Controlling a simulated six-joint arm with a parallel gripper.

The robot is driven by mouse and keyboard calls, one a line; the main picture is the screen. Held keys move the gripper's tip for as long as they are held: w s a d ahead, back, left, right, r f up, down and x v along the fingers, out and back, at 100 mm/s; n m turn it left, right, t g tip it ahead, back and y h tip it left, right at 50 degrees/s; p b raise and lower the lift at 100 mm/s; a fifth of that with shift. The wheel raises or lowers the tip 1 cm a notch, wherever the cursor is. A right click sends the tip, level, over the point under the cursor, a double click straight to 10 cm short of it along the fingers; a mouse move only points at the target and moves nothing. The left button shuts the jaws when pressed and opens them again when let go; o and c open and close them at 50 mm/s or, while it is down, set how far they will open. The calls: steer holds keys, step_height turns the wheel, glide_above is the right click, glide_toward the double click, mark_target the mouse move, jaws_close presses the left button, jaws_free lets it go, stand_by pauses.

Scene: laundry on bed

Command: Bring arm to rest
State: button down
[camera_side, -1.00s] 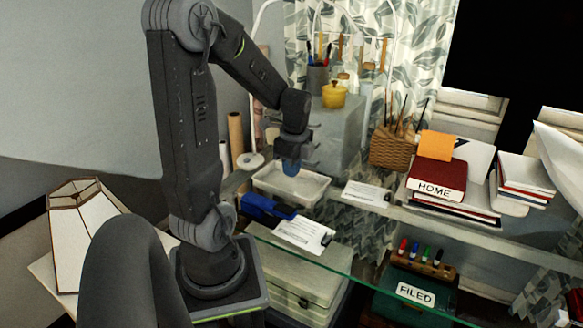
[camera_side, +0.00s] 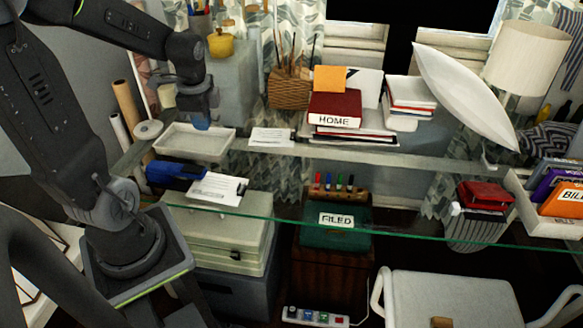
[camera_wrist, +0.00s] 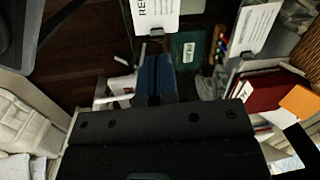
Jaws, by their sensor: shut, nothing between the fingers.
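My arm stands at the left of the side view, its upper link raised and its forearm reaching right. My gripper (camera_side: 201,122) hangs from the wrist with blue fingertips pointing down. In the picture it overlaps the white tray (camera_side: 178,146) on the glass desk; the exact height above it is hard to tell. In the wrist view the blue fingers (camera_wrist: 154,76) of my gripper are together, with nothing seen between them.
A blue object (camera_side: 173,175) and a clipped card (camera_side: 217,188) lie near my arm's base. Another card (camera_side: 271,138) lies right of the tray. Farther right are a wicker basket (camera_side: 288,91) and a red HOME book (camera_side: 335,108). A green FILED box (camera_side: 334,235) sits below the glass.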

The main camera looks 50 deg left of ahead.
steer(key=s+d+r+n+t, duration=0.1)
steer(key=d+r+n, duration=0.1)
steer(key=d, duration=0.4)
steer(key=s+d+r+n+t+h, duration=0.1)
steer(key=d+r+n+t, duration=0.1)
steer(key=d, duration=0.5)
steer(key=s+d+r+n+t, duration=0.1)
steer(key=d+r+n+t, duration=0.1)
steer(key=d, duration=0.4)
step_height(320, 180, up, 3)
steer(key=shift+d+f+n, duration=0.15)
steer(key=shift+d+n, duration=0.2)
steer(key=shift+n, duration=0.45)
